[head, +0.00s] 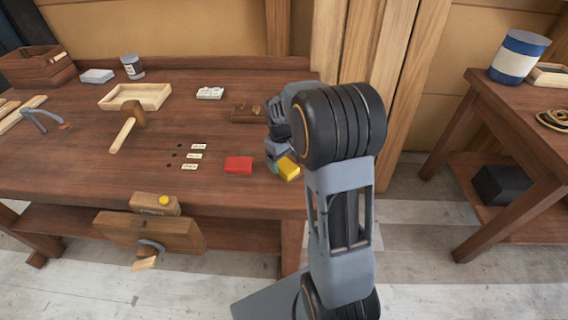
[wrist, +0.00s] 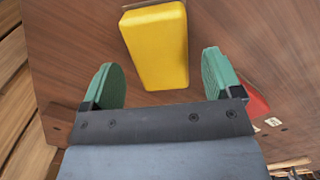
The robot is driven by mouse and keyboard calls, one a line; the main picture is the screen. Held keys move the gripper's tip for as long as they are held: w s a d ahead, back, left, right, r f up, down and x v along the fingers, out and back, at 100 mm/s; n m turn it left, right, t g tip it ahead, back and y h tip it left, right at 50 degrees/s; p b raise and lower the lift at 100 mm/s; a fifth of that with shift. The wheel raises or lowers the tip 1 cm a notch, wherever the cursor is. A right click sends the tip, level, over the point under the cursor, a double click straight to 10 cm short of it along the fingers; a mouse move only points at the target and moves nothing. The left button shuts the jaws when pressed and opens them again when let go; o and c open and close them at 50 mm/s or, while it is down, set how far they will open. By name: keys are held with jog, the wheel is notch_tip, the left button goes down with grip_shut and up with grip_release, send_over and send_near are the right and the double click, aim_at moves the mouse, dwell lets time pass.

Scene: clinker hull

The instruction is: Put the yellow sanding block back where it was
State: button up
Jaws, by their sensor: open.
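The yellow sanding block (head: 289,169) lies on the workbench near its right end, partly hidden by my arm in the head view. In the wrist view the yellow sanding block (wrist: 157,46) shows just beyond my fingertips, roughly centred between them. My gripper (wrist: 161,80) is open, with green finger pads apart on either side. I see no contact between the pads and the block. In the head view my gripper (head: 272,150) is mostly hidden behind my wrist.
A red block (head: 238,165) lies left of the yellow one, beside small white labels (head: 194,156). A brown wooden block (head: 246,113) lies behind. The front middle bench top is clear.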

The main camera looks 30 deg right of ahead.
aim_at(282, 163)
notch_tip(282, 163, up, 9)
jog(key=s+a+m+t, duration=0.1)
jog(key=s+a, duration=0.3)
jog(key=s, duration=0.4)
jog(key=s+a+m+t, duration=0.2)
jog(key=s+a, duration=0.3)
jog(key=s, duration=0.3)
jog(key=shift+s+a+r+t+y, duration=0.2)
jog(key=shift+a+r+t+y, duration=0.15)
jog(key=shift+t, duration=0.45)
jog(key=shift+c, duration=0.5)
